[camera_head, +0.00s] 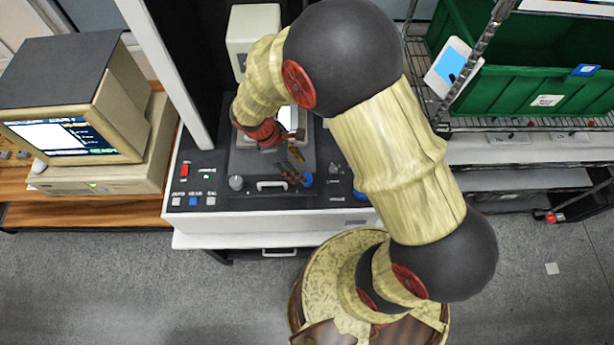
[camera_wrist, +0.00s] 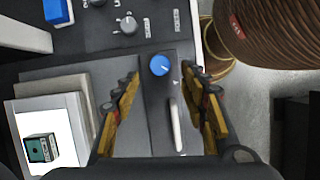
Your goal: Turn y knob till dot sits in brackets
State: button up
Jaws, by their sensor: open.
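A blue round knob (camera_head: 307,179) stands on the dark front panel, at the right end of a pale bar handle (camera_head: 272,185). In the wrist view the blue knob (camera_wrist: 160,65) has a white pointer line and lies between and beyond my fingertips. Its label is too small to read. My gripper (camera_wrist: 162,80) is open and empty, and apart from the knob as far as I can tell. In the head view my gripper (camera_head: 293,166) hangs over the panel.
Grey knobs (camera_wrist: 128,25) sit close by on the panel, and another grey knob (camera_head: 236,183) is left of the handle. Red and blue buttons (camera_head: 185,170) are at far left. A monitor (camera_head: 75,105) stands left; a green bin (camera_head: 515,85) sits on the right rack.

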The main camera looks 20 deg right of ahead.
aim_at(307, 177)
jog(key=x, duration=0.7)
jog(key=shift+f, duration=0.2)
jog(key=shift+c, duration=0.3)
grip_shut()
jog(key=shift+m, duration=0.3)
